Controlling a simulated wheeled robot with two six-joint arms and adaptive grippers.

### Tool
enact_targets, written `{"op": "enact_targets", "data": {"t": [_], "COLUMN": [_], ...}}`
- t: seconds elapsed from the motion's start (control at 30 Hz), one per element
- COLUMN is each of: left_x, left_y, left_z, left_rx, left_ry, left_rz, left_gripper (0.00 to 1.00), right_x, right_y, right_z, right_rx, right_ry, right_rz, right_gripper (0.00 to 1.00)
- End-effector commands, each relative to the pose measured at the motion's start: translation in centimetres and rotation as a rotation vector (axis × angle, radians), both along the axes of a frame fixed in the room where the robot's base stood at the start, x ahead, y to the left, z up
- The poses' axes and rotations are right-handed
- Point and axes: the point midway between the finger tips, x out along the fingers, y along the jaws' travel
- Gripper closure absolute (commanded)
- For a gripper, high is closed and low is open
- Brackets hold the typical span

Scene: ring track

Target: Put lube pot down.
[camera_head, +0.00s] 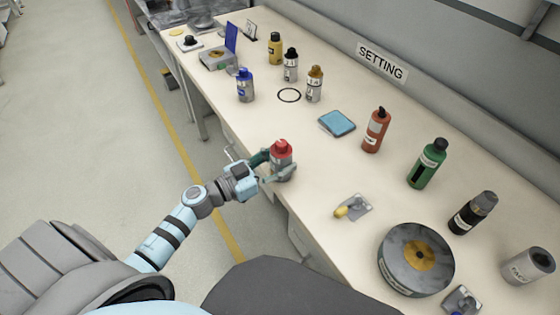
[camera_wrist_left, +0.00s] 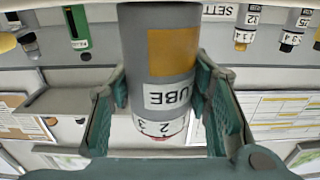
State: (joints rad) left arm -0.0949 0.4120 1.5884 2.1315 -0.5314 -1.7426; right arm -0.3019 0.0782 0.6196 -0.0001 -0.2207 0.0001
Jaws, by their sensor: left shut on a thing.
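The lube pot (camera_head: 282,161) is a grey cylinder with a red cap, upright at the front edge of the bench. In the left wrist view the pot (camera_wrist_left: 160,45) fills the middle, with an ochre patch and a white label, partly readable as "UBE". My left gripper (camera_head: 271,171) is shut around its sides, one finger on each side, also in the left wrist view (camera_wrist_left: 160,85). I cannot tell whether the pot's base touches the bench (camera_head: 310,205). My right gripper is not in view.
A black ring outline (camera_head: 289,95) is marked on the bench, near a blue bottle (camera_head: 245,85) and an orange-capped bottle (camera_head: 315,84). A blue pad (camera_head: 337,123), red bottle (camera_head: 376,130), green bottle (camera_head: 428,164) and round stone disc (camera_head: 416,259) stand further right.

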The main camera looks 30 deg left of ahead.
Motion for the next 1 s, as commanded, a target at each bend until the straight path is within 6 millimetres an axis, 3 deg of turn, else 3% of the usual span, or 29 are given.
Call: {"op": "enact_targets", "data": {"t": [0.07, 0.1, 0.2, 0.63, 0.87, 0.93, 1.0], "left_x": [0.0, 0.0, 0.0, -0.1, -4.9, -6.3, -7.8], "left_y": [0.0, 0.0, 0.0, 0.1, 2.7, 3.6, 4.5], "left_z": [-0.3, -0.3, -0.2, 0.3, -0.8, -0.6, 0.0], "left_rx": [0.001, 0.0, 0.0, 0.0, 0.006, 0.005, 0.004], "left_ry": [-0.001, 0.0, 0.0, 0.002, 0.007, 0.007, 0.011], "left_rz": [0.0, 0.0, 0.0, 0.0, -0.005, -0.004, -0.005], "left_gripper": [0.88, 0.52, 0.36, 0.35, 0.35, 0.35, 0.35], "right_x": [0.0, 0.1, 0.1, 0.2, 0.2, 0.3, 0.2], "right_y": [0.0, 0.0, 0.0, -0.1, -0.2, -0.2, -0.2], "right_z": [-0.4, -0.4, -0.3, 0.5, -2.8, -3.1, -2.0], "right_rx": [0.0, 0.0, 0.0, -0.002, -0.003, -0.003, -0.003], "right_ry": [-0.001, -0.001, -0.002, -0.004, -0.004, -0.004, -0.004], "right_rz": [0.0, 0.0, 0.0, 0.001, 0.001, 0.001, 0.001], "right_gripper": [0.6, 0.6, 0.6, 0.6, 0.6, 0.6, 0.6]}}
